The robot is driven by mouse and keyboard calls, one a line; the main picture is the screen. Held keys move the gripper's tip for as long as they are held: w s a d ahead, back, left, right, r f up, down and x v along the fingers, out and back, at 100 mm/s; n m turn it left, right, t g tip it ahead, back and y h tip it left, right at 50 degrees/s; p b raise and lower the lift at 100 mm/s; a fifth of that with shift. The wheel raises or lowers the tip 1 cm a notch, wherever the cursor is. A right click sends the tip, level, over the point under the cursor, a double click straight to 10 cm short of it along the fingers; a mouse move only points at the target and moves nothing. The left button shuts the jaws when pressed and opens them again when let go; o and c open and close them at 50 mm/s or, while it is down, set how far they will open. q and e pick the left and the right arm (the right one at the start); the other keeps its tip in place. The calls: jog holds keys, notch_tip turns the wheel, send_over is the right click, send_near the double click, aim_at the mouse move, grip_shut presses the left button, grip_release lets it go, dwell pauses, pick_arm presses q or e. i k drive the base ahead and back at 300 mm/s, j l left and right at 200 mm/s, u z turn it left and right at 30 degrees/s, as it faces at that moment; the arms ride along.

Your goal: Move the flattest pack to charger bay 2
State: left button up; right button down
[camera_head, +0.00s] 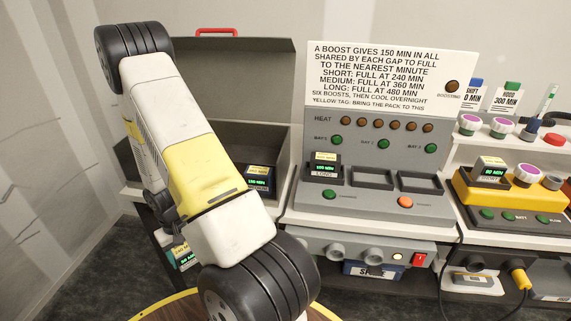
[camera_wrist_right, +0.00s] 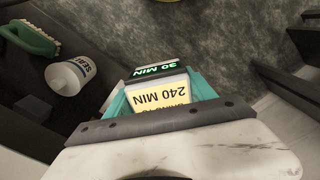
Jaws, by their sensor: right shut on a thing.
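My right gripper (camera_wrist_right: 160,125) is shut on a teal pack (camera_wrist_right: 201,86), low at the left of the bench. In the wrist view the pack has a yellow tag reading 240 MIN and a green display reading 30 MIN. In the head view the pack (camera_head: 182,257) shows partly behind my right arm, and the fingertips are hidden. The grey charger (camera_head: 350,215) has a dark pack (camera_head: 323,166) marked LONG in bay 1. Bay 2 (camera_head: 372,179), the middle one, is empty, and so is bay 3 (camera_head: 418,182). My left gripper is not in view.
An open grey case (camera_head: 262,85) holds another dark pack (camera_head: 259,180). A yellow station (camera_head: 520,195) at the right holds a pack (camera_head: 490,170). A white bottle (camera_wrist_right: 70,75) and a green brush (camera_wrist_right: 32,37) lie in the wrist view. A round table (camera_head: 160,312) edges the front.

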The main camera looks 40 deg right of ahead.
aim_at(371, 180)
jog(key=k+l, duration=0.5)
jog(key=k, duration=0.15)
jog(key=k+l, duration=0.55)
jog(key=k, duration=0.1)
